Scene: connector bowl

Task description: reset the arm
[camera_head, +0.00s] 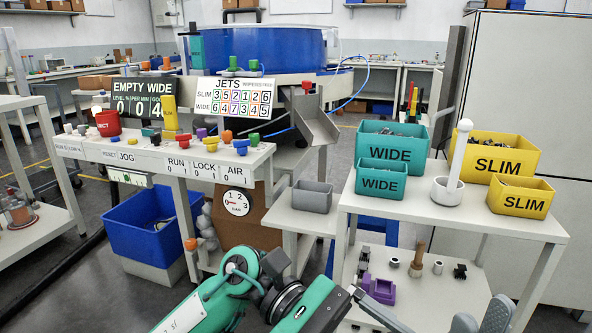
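A green and dark jointed arm of mine (225,292) reaches in along the bottom middle, in front of the machine.
The side table (480,217) carries teal WIDE bins (393,148), yellow SLIM bins (505,155) and a white post holder (447,189). A purple fixture (381,291) and small parts sit below. A grey bin (311,196), blue bin (150,225) and button panel (165,148) stand left.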

